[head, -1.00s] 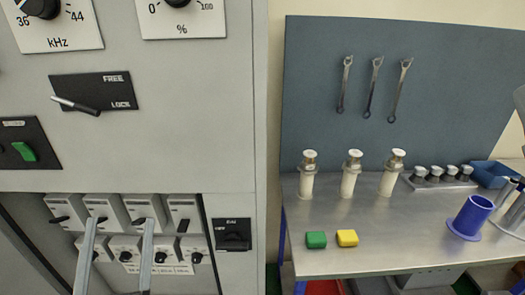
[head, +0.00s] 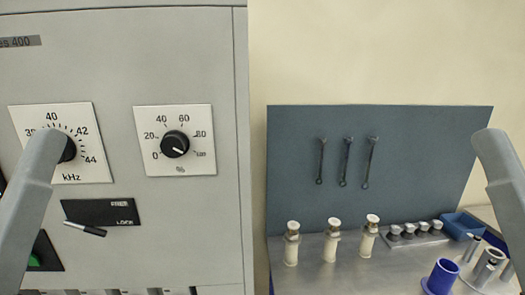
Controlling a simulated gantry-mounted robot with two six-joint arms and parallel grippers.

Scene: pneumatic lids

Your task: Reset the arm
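A grey link of my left arm (head: 30,200) stands at the left edge of the head view, in front of the control cabinet. A grey link of my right arm (head: 503,185) rises at the right edge, in front of the wall and the blue-grey tool board. The arms run out of the picture, and neither gripper's fingers are visible. I cannot see whether either one holds anything.
The grey cabinet (head: 190,60) on the left carries a kHz dial, a % dial (head: 175,144) and a FREE/LOCK lever (head: 86,229). On the right, a metal bench (head: 345,278) holds white-topped cylinders, a blue cup (head: 441,277) and a blue bin (head: 460,225). Three wrenches (head: 345,162) hang above.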

